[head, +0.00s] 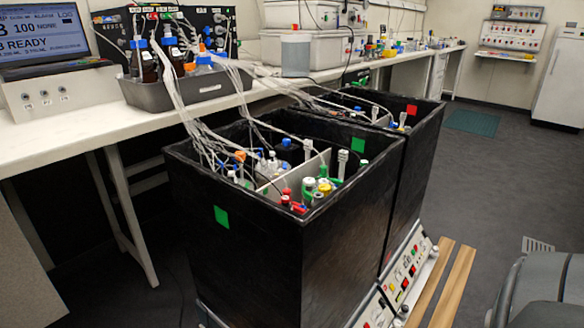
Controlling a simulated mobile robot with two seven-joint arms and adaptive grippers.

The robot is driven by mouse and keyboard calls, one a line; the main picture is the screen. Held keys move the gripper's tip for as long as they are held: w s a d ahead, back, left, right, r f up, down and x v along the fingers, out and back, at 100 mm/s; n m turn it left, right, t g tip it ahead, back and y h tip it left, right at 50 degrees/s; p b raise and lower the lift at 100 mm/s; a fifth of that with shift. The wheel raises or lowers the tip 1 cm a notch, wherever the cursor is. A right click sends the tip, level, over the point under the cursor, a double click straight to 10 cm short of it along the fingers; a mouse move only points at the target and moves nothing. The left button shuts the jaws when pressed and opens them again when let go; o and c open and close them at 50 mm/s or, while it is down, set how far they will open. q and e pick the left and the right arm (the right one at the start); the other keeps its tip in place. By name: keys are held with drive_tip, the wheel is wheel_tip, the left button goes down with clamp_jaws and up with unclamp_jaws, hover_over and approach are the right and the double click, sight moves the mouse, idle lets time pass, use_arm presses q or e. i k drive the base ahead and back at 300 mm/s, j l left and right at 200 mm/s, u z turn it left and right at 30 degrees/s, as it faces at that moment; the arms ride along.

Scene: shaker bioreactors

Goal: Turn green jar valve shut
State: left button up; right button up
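A black open-topped shaker box (235,260) with a green square (222,217) on its near side stands in the middle of the head view. A second green square (358,145) is on its far inner wall. Inside, tubes and fittings crowd the tops of the jars, split by a light divider (290,172). Green fittings (309,184) sit in the right-hand part, beside red, yellow and white ones. The jar bodies are hidden by the box walls. Which fitting is the green jar's valve, and how it is turned, I cannot tell. Neither of my grippers is in view.
A second black box (420,135) with a red square (411,109) stands directly behind. Bundled tubes (180,105) hang from the bench tray (185,93) into the boxes. Control panels (407,270) and wooden slats (452,285) lie low at the right.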

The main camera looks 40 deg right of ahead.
sight(337, 182)
drive_tip(key=i+j+z, duration=0.15)
drive_tip(key=z, duration=0.3)
drive_tip(key=i+j+z, duration=0.15)
drive_tip(key=z, duration=0.35)
drive_tip(key=j+z, duration=0.45)
drive_tip(key=i+j+z, duration=0.15)
drive_tip(key=z, duration=0.25)
drive_tip(key=j+z, duration=0.35)
drive_tip(key=k+l, duration=0.1)
drive_tip(key=l, duration=0.45)
drive_tip(key=i+l, duration=0.1)
drive_tip(key=l, duration=1.05)
drive_tip(key=i, duration=0.05)
